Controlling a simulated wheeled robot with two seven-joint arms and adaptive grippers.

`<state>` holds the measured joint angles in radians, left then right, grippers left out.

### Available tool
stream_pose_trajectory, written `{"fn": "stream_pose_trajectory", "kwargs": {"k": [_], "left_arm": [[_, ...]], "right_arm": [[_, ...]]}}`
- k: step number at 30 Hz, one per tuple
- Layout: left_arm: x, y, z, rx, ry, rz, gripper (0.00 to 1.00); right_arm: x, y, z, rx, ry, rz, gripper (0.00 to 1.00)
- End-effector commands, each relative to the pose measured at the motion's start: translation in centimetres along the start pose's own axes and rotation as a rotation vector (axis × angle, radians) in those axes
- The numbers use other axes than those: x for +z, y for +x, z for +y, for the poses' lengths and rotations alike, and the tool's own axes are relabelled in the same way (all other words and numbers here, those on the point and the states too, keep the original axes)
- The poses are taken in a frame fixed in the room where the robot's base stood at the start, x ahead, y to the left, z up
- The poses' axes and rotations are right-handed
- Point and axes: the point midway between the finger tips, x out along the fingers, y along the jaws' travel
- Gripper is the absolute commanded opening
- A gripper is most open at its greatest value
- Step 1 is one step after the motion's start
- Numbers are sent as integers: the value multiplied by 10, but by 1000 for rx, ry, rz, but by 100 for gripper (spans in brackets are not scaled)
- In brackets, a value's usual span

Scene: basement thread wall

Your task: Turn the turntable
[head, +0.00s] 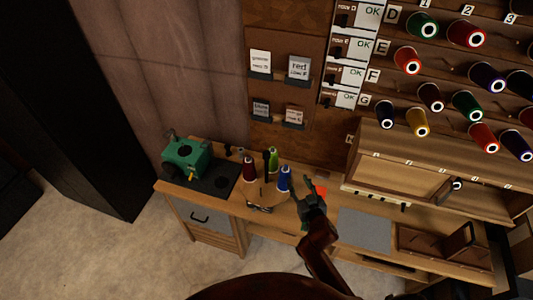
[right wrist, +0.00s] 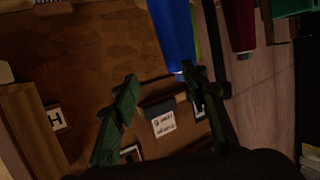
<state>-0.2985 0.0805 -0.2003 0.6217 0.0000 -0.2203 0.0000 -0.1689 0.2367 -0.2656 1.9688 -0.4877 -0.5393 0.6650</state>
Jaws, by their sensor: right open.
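The turntable (head: 266,194) looks like a low wooden disc on the bench, partly hidden by what stands on it. It bears a dark red thread cone (head: 249,173), a green cone (head: 273,160) and a blue cone (head: 285,179). My right gripper (head: 307,184) is open just right of the blue cone; I cannot tell whether it touches. In the right wrist view its fingers (right wrist: 160,84) are spread with nothing held between them. The blue cone (right wrist: 173,36) and dark red cone (right wrist: 239,26) show beyond the fingertips. My left gripper is out of view.
A green machine (head: 187,158) on a dark base stands left of the turntable. A small orange-red patch (head: 320,191) lies beside my right gripper, and a grey mat (head: 364,229) lies to the right. The wall rack holds several spools. Label cards (head: 260,62) hang behind.

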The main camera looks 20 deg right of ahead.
Motion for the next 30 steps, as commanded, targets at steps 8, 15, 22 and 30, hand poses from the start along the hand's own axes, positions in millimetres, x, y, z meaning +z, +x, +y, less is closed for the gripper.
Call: {"fn": "stream_pose_trajectory", "kwargs": {"k": [8, 15, 22, 30], "left_arm": [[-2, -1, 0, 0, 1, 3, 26], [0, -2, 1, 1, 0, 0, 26], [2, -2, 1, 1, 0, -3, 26], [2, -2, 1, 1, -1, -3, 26]], "right_arm": [[-79, 26, -76, -219, -8, 251, 41], [-92, 49, -89, -240, -7, 269, 41], [-100, 82, -96, -237, -8, 267, 41], [-104, 98, -100, -236, -7, 266, 41]]}}
